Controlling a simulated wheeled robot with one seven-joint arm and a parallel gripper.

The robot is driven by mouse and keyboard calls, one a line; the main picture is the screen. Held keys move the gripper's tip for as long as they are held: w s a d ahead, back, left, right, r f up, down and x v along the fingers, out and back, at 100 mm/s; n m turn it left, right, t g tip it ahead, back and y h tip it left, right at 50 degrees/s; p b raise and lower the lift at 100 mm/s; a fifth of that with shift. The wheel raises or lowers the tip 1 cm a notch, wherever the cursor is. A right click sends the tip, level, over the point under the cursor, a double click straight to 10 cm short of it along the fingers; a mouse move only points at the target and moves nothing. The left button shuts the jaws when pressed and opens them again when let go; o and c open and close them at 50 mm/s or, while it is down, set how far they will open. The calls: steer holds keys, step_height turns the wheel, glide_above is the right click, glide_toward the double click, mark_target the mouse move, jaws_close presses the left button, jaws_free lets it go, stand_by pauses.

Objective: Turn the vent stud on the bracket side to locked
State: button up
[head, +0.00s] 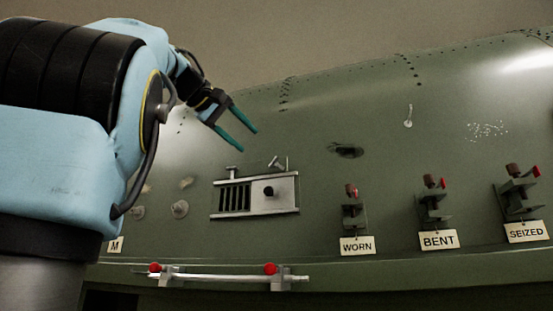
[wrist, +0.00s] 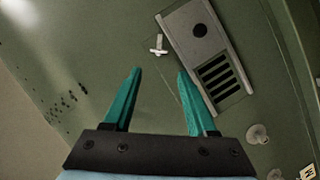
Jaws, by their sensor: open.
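The vent (head: 240,208) is a grey metal plate on the green fuselage skin, with dark slots at its left and a round black knob at its right. Two small studs stand at its upper edge. The right stud (head: 279,164), towards the tagged brackets, looks tilted; the left stud (head: 233,172) is upright with a flat top. In the wrist view, a pale T-shaped stud (wrist: 157,46) lies beside the vent's knob end (wrist: 183,22), ahead of the fingertips. My gripper (head: 248,143) is open and empty, up and left of the right stud. Its teal fingers also show in the wrist view (wrist: 159,72).
Three clamp brackets stand at right, tagged WORN (head: 357,246), BENT (head: 438,240) and SEIZED (head: 527,231). A rod (head: 220,277) with red-knobbed holders lies along the front ledge. Round knobs (head: 180,209) sit left of the vent. A dark hole (head: 346,151) is right of it.

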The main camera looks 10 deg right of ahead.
mark_target(272, 161)
steer(key=p+x, duration=0.2)
steer(key=x, duration=0.7)
steer(key=shift+w+d+p, duration=0.15)
steer(key=shift+d+p, duration=0.15)
steer(key=shift+p, duration=0.1)
steer(key=shift+w+d+f, duration=0.2)
steer(key=shift+w+d, duration=0.2)
jaws_close()
